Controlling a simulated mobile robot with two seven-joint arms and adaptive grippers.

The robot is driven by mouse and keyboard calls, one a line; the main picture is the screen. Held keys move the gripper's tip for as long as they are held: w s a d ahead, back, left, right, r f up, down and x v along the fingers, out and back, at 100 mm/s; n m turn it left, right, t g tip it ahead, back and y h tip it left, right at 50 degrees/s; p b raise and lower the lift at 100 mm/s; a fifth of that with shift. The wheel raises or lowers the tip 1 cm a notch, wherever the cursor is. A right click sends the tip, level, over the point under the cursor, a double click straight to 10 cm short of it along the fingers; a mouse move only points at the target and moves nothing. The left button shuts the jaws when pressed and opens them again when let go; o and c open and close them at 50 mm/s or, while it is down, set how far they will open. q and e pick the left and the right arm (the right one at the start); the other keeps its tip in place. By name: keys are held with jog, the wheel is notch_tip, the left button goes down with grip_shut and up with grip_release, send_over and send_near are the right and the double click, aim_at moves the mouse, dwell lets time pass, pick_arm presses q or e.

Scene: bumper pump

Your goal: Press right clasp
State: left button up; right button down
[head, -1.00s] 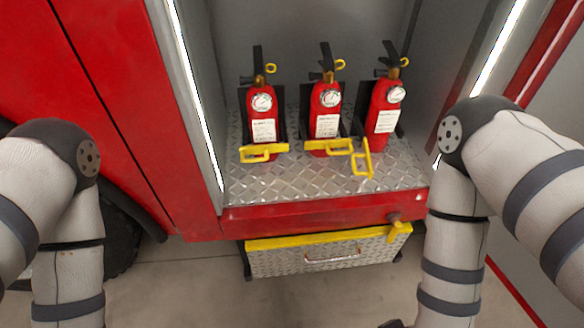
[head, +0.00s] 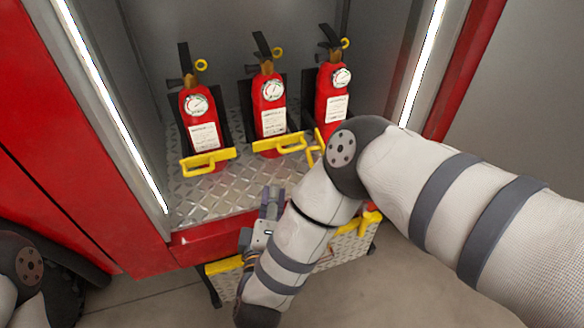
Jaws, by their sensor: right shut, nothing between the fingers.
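Three red fire extinguishers stand in the open compartment, each with a yellow clasp. The left clasp (head: 207,158) and middle clasp (head: 278,144) lie across their extinguishers. The yellow clasp by the right extinguisher (head: 315,149) stands swung out, partly hidden by my right arm. Another yellow latch (head: 371,217) sits at the right end of the tread-plate box below the red edge. My right gripper (head: 271,196) is shut and empty, in front of the compartment's floor edge, left of both right-hand yellow pieces and apart from them. My left gripper is out of view.
The tread-plate box (head: 346,244) hangs under the red edge (head: 200,238), its middle hidden by my right arm. Light strips line both sides of the compartment. A dark wheel is at the lower left. Open floor lies in front.

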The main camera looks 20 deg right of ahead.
jog(key=b+x, duration=0.2)
jog(key=x, duration=0.8)
jog(key=shift+d+f, duration=0.1)
jog(key=d, duration=0.2)
jog(key=shift+s+d+f, duration=0.15)
jog(key=shift+s+d, duration=0.1)
jog(key=shift+s+d+f, duration=0.1)
jog(key=shift+d+f, duration=0.05)
jog(key=shift+d, duration=0.4)
pick_arm(q)
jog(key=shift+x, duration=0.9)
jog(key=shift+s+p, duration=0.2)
jog(key=shift+p, duration=0.1)
